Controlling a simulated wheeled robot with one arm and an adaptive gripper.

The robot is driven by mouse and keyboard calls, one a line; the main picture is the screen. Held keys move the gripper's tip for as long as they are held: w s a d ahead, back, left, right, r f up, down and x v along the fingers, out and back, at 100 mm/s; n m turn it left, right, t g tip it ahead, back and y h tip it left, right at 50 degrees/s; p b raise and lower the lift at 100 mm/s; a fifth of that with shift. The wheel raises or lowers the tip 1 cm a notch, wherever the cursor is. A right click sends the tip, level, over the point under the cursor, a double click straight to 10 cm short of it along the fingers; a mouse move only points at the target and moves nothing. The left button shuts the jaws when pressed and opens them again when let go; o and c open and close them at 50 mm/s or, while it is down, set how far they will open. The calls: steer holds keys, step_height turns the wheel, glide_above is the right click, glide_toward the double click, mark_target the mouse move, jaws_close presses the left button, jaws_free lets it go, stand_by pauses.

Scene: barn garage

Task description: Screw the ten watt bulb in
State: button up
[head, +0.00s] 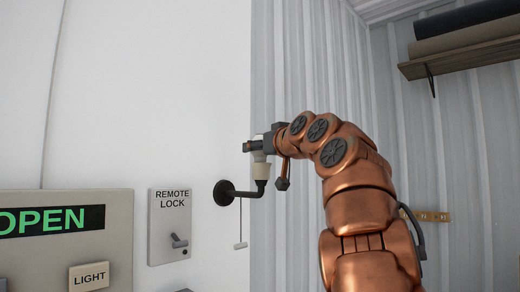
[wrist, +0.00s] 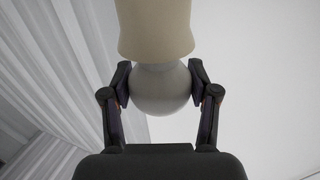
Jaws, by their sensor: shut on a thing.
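The bulb (wrist: 161,88) is a round white globe between the two fingers of my gripper (wrist: 160,95) in the wrist view. My gripper is shut on it, one finger on each side. A cream socket (wrist: 156,30) meets the bulb at its neck. In the head view the cream socket (head: 261,170) sits upright on a black wall arm, with my gripper (head: 258,146) right above it. The bulb is mostly hidden there by the gripper. I cannot tell how deep the bulb sits in the socket, and no wattage mark is readable.
The black wall mount (head: 224,193) holds the socket, and a pull cord (head: 240,225) hangs below. A remote lock box (head: 170,227) and a panel with a green OPEN sign (head: 50,220) are at left. A shelf (head: 462,54) with rolls is at upper right.

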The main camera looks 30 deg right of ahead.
steer(key=shift+w, duration=0.1)
steer(key=shift+a+m+h, duration=0.1)
steer(key=shift+m+h, duration=0.2)
steer(key=shift+h, duration=0.2)
steer(key=shift+m+g+h+p, duration=0.3)
steer(key=shift+m+h+p, duration=0.45)
steer(key=shift+h, duration=0.35)
steer(key=shift+h, duration=0.3)
steer(key=shift+f+m+g+h+p, duration=0.1)
steer(key=shift+m+g+h+p, duration=0.55)
steer(key=shift+m+h+p, duration=0.85)
steer(key=shift+f+m+g+h+p, duration=0.1)
steer(key=shift+m+g+h+p, duration=0.5)
steer(key=shift+p, duration=1.55)
steer(key=shift+r+g+h, duration=0.15)
steer(key=shift+g+h, duration=0.3)
steer(key=shift+h, duration=0.35)
steer(key=shift+m+g+h, duration=1)
steer(key=shift+m, duration=0.05)
steer(key=shift+m+g+h, duration=0.3)
steer(key=shift+f+m+g+h, duration=0.2)
steer(key=shift+m+g+h, duration=0.65)
steer(key=shift+g, duration=0.35)
